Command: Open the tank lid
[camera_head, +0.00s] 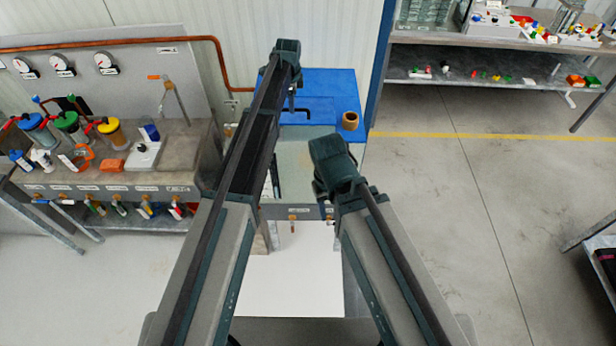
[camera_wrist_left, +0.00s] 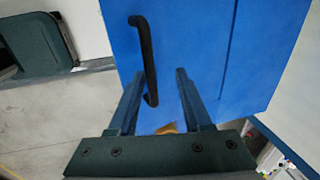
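The blue tank lid (camera_head: 335,84) lies flat and closed on the tank at the back, as far as I can see. It also fills the middle of the left wrist view (camera_wrist_left: 195,40). A black bar handle (camera_wrist_left: 148,55) stands on the lid. My left gripper (camera_wrist_left: 160,76) is open above the lid. The handle shows between its fingers, nearer the left finger, and I cannot tell whether they touch. In the head view the left gripper (camera_head: 291,99) points down over the lid. My right arm ends in front of the tank, and its fingers are mostly hidden.
A shelf (camera_head: 480,65) stands at the back right. The floor (camera_head: 450,200) to the right is clear.

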